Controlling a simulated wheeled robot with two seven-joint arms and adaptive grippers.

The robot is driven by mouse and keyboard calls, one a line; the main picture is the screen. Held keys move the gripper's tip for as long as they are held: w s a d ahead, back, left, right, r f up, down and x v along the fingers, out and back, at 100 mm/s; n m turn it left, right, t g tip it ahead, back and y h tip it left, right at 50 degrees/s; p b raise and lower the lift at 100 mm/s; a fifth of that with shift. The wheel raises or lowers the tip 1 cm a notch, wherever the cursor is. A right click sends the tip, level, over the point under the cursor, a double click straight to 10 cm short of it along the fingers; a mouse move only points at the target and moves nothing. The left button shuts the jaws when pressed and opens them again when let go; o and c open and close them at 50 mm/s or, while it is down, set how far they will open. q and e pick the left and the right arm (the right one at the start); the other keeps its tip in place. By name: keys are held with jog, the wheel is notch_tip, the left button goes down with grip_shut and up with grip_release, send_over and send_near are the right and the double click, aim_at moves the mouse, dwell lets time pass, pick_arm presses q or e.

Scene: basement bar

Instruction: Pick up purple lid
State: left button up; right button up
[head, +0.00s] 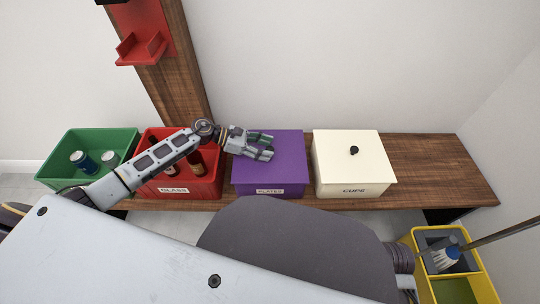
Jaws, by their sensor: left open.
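The purple lid (285,165) sits on top of the purple box labelled PLATES (270,191) on the wooden bench. My left gripper (268,146) is open over the upper left part of the purple lid. Its arm comes in from the left across the red bin. I cannot tell whether the fingers touch the lid. No knob shows on the purple lid; the gripper hides part of it. My right gripper is not in view.
The red GLASS bin (190,188) with bottles and the green bin (80,141) with cans stand left. A cream lidded CUPS box (340,170) with a black knob stands close right. The bench's right end (440,165) is clear. A yellow mop bucket (425,240) stands at lower right.

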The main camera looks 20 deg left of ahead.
pick_arm(q)
grip_shut()
jog(key=shift+r, duration=0.2)
dwell(0.3)
